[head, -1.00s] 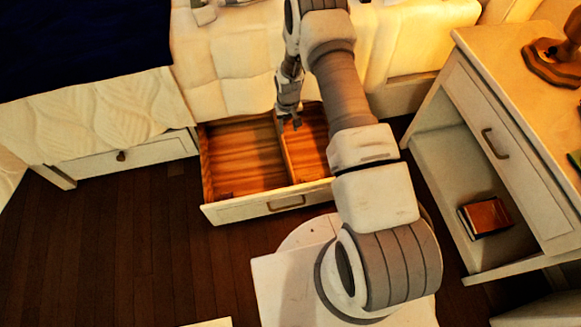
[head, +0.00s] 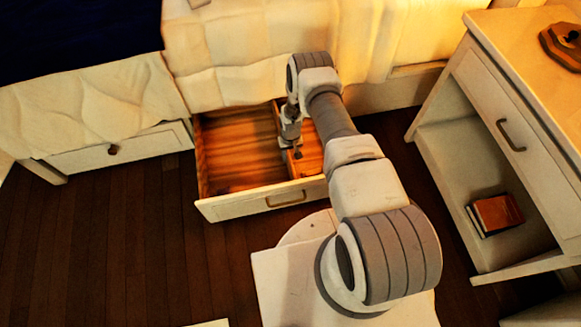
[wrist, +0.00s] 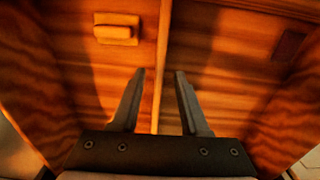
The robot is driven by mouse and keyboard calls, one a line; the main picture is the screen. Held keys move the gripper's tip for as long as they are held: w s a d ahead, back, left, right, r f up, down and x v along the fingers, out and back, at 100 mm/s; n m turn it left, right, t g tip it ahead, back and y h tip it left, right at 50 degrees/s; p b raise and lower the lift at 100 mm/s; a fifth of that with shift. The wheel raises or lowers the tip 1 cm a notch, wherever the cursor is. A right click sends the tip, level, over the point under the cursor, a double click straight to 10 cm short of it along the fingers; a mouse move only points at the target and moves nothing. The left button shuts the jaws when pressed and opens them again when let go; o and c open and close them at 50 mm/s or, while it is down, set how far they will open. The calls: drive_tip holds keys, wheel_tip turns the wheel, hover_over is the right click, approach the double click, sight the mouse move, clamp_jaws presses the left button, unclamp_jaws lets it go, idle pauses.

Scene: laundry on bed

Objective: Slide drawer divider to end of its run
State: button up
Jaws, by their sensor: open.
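The wooden drawer (head: 230,208) is pulled out from under the bed, with a pale front. A thin upright wooden divider (head: 279,135) splits it into a wide left part and a narrower right part in the head view. My gripper (head: 298,154) is down inside the drawer at the divider. In the wrist view my open gripper (wrist: 160,75) has one finger on each side of the divider (wrist: 163,50), with a gap visible on both sides. My arm hides part of the drawer's right side in the head view.
A small wooden block (wrist: 117,30) shows on one side of the divider, and a dark square patch (wrist: 289,44) on the other. A nightstand (head: 460,120) with a book (head: 495,213) stands right. A closed drawer (head: 120,150) is left. The floor at left is clear.

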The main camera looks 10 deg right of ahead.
wheel_tip(320, 180, down, 7)
drive_tip(key=shift+f+b, duration=0.15)
drive_tip(key=shift+b, duration=1.1)
clamp_jaws()
idle(0.4)
